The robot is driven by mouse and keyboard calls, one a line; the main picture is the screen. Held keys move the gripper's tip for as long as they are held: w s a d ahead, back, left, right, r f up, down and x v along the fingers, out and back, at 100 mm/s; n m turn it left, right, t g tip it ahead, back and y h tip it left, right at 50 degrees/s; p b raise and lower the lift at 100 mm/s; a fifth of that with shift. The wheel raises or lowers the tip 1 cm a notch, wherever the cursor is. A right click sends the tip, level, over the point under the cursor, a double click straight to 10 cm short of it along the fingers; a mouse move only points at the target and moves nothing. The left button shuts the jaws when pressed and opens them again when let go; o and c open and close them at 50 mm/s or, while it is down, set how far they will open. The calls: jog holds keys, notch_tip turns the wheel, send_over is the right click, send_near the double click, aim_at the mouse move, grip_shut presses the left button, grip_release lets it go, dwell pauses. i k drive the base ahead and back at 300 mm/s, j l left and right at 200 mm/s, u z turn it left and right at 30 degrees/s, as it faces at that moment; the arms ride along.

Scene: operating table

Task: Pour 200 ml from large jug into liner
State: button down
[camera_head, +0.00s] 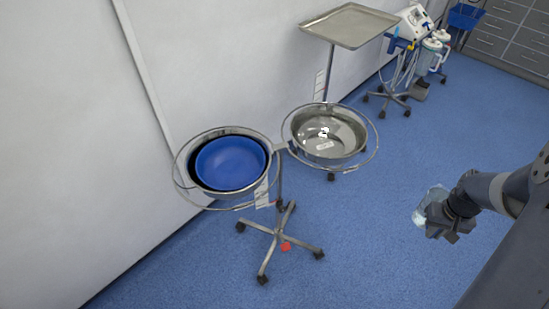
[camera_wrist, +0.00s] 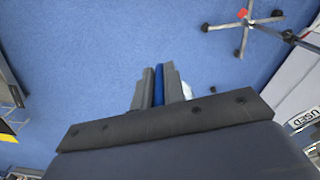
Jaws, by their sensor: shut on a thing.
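My gripper (camera_head: 438,222) is at the right of the head view, shut on a clear jug (camera_head: 428,203) and holding it above the open floor. Only part of the jug shows beyond the fingers; its contents cannot be made out. In the wrist view my gripper (camera_wrist: 160,85) has a narrow blue strip between its fingers, and a pale bit shows beside the right finger. I cannot tell which is the liner.
A steel tray (camera_head: 349,24) on a pole stands behind the basins. A wheeled machine (camera_head: 415,22) with canisters and grey drawers (camera_head: 510,35) are at the back right. The stand's wheeled base (camera_head: 278,235) spreads over the floor; the floor between it and my gripper is clear.

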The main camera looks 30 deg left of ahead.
aim_at(231, 164)
jog(key=u, duration=0.7)
